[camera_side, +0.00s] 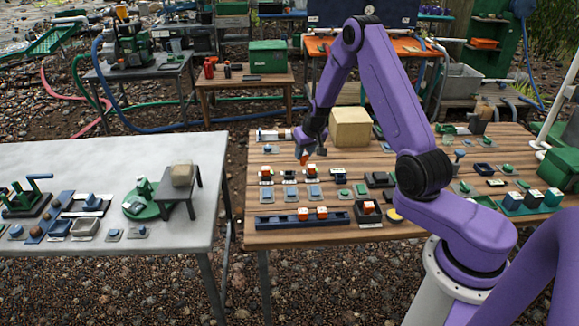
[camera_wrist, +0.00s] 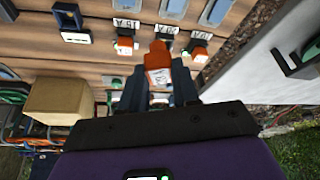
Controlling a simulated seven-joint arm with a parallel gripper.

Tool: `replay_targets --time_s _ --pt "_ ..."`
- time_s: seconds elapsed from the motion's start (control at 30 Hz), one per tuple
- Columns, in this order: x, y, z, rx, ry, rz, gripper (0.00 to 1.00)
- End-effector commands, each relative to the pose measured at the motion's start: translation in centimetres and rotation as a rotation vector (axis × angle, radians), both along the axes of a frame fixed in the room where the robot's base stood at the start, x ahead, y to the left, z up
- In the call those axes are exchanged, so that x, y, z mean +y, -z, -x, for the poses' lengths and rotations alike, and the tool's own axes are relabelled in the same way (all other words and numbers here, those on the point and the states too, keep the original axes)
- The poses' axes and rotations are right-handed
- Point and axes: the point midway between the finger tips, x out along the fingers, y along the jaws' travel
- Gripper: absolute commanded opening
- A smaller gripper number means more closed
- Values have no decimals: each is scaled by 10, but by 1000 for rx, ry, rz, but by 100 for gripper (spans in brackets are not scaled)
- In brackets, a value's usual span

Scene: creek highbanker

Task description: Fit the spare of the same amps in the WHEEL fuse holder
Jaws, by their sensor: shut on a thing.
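My gripper (camera_side: 309,150) is above the wooden table, shut on an orange fuse with a white face (camera_wrist: 158,68); the held fuse also shows in the side view (camera_side: 303,157). Below it is a row of small holders with labels that seem to read in amps. The left holder (camera_side: 265,181) and the right holder (camera_side: 311,179) carry orange-and-white fuses; the middle holder (camera_side: 289,180) looks to have none, though its top is hard to make out. A long blue rail (camera_side: 275,222) bears two orange-and-white blocks. I cannot read which holder is marked WHEEL.
A beige box (camera_side: 351,129) stands close behind my gripper. A dark block (camera_side: 368,217) with an orange-and-white piece sits beside the rail. A grey table (camera_side: 120,160) stands to the left across a gap.

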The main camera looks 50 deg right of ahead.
Motion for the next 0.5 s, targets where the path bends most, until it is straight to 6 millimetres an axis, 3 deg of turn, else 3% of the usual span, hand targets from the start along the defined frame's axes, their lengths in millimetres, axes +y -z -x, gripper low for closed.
replay_targets --time_s 0.3,0.5 --pt "-16 21 -44 -1 0 0 0" --pt "-24 50 -66 1 1 -1 0"
